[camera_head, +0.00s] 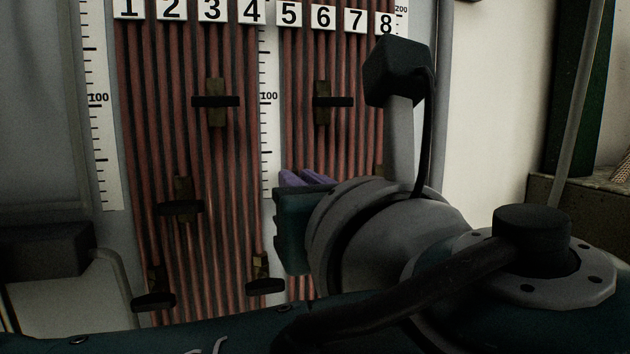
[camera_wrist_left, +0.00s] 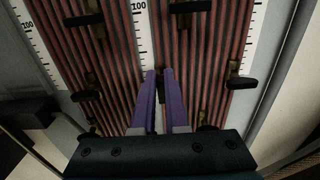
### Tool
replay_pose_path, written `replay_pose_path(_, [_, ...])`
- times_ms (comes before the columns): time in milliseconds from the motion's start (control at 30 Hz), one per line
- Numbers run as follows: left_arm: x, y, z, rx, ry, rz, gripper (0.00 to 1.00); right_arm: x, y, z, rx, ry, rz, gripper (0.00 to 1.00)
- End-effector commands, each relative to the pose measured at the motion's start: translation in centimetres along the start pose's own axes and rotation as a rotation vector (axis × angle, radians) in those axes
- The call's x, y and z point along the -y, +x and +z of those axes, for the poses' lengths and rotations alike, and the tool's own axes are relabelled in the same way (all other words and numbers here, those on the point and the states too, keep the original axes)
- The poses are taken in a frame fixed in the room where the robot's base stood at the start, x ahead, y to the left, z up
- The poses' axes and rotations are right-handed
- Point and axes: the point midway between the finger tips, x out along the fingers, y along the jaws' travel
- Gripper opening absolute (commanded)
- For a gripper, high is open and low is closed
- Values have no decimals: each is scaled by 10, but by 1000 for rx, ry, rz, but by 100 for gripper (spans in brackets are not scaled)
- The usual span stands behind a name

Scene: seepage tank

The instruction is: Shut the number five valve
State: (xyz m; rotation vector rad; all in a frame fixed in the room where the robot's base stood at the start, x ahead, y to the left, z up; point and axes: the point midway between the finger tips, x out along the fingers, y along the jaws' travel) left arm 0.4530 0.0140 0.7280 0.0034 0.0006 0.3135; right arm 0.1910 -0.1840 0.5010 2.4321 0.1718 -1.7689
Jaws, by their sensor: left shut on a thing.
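Number cards 1 to 8 run along the top of the tube panel in the head view, with the number five card (camera_head: 288,14) over the leftmost tube of the right-hand bank. My left gripper (camera_head: 303,178) has purple fingers, close together low at the left side of that bank. In the left wrist view the fingers (camera_wrist_left: 160,76) point up at the panel beside the middle scale. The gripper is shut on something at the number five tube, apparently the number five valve. That valve and its handle are hidden by the fingers, so its position cannot be told. My right gripper is not in view.
Black-handled brass valves surround the gripper: the number six valve (camera_head: 333,102), number three valve (camera_head: 216,102), number two valve (camera_head: 180,208) and number four valve (camera_head: 264,287). A scale (camera_head: 268,130) stands between the banks. A wall (camera_head: 480,110) lies to the right.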

Motion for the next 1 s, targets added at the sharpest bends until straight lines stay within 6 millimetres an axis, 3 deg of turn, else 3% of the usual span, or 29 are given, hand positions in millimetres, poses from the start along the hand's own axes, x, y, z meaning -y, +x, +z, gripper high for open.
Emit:
replay_pose_path(167, [1,0,5,-1,41,1,0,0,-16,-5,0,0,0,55])
replay_pose_path(600, [6,0,6,-2,337,1,0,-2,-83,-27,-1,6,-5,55])
replay_pose_path(1000, [10,0,-1,-1,564,0,0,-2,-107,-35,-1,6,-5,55])
